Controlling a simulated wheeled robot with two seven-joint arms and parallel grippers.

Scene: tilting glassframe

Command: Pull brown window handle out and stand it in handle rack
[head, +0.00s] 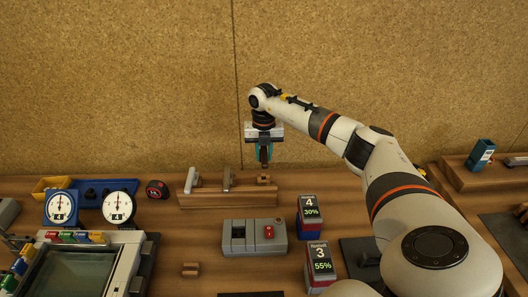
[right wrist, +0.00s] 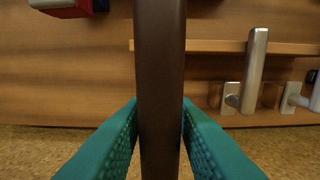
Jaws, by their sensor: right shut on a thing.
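My right gripper (head: 264,158) is shut on the brown handle (right wrist: 160,80), a dark brown bar. In the right wrist view the bar runs upright between the teal fingers (right wrist: 160,135). The gripper points down above the right end of the wooden handle rack (head: 228,200). The rack holds a silver handle (head: 191,180) at the left and a bronze-grey handle (head: 229,178) in the middle. A small wooden block (head: 264,179) at its right end lies just below the gripper and looks empty. The bar's lower end is hard to make out. My left gripper is out of view.
A tilted glass frame (head: 75,266) with coloured tabs stands at the front left. Two dial gauges (head: 118,205) and a tape measure (head: 157,189) are left of the rack. A grey control box (head: 254,238) and numbered boxes (head: 310,215) stand in front.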

